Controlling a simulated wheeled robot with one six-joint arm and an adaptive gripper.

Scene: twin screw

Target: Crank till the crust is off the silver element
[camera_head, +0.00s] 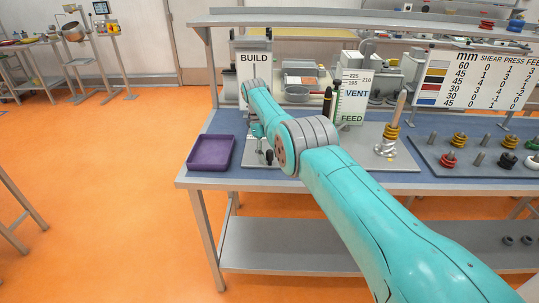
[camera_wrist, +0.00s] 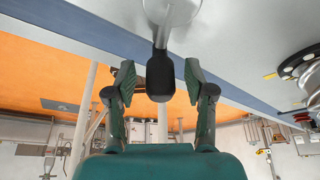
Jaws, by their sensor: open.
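In the wrist view a black handle (camera_wrist: 160,76) on a grey metal stem stands between the two fingers of my gripper (camera_wrist: 159,84). The fingers are spread on either side of it, with a visible gap at each side. In the head view my arm covers most of the machine and I cannot make out my gripper. Silver pieces (camera_head: 385,149) sit at the foot of a peg with gold-coloured rings (camera_head: 391,132) on the bench. I cannot tell whether any of these is the crusted silver element; no crust is visible.
A purple tray (camera_head: 211,139) sits at the bench's left end. A grey board (camera_head: 432,161) with pegs and coloured rings lies on the right. BUILD (camera_head: 255,58) and VENT/FEED (camera_head: 354,106) signs stand behind. In the wrist view a round metal part (camera_wrist: 304,72) is at the right.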

